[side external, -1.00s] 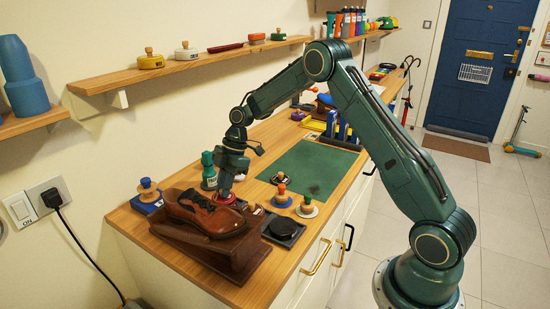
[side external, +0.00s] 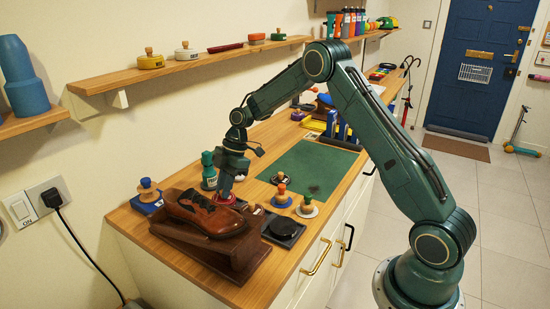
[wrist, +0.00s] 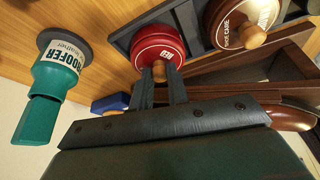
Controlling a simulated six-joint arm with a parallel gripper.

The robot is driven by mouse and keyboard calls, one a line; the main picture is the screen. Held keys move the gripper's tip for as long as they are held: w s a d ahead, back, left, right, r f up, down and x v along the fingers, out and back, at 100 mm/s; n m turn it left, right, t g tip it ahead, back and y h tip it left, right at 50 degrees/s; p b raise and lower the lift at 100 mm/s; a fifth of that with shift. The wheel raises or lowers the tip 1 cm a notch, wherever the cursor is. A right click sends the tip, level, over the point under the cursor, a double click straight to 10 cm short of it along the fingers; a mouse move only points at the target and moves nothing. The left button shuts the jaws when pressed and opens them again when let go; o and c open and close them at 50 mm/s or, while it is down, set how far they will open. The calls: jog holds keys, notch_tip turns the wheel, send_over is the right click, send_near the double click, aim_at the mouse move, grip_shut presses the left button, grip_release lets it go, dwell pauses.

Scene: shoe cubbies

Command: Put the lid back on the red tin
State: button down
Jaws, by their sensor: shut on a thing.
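The red tin (wrist: 155,35) stands in a dark tray in the wrist view, with a red lid marked RED and a wooden knob (wrist: 159,68) facing my gripper. My gripper (wrist: 160,88) has its fingers closed at that knob. In the side view my gripper (side external: 226,188) points down over the red lid (side external: 226,198), behind the brown shoe (side external: 205,211). The lid appears in line with the tin, but I cannot tell whether it is fully seated. The shoe hides part of the tin in the side view.
A green proofer bottle (wrist: 55,85) stands close beside the red tin. A brown shoe-care tin (wrist: 240,25) is on its other side. The shoe rests on a brown wooden stand (side external: 232,255).

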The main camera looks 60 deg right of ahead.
jog(key=c, duration=0.8)
grip_release()
jog(key=shift+r, duration=0.15)
jog(key=shift+r, duration=3.35)
jog(key=shift+c, duration=0.2)
grip_shut()
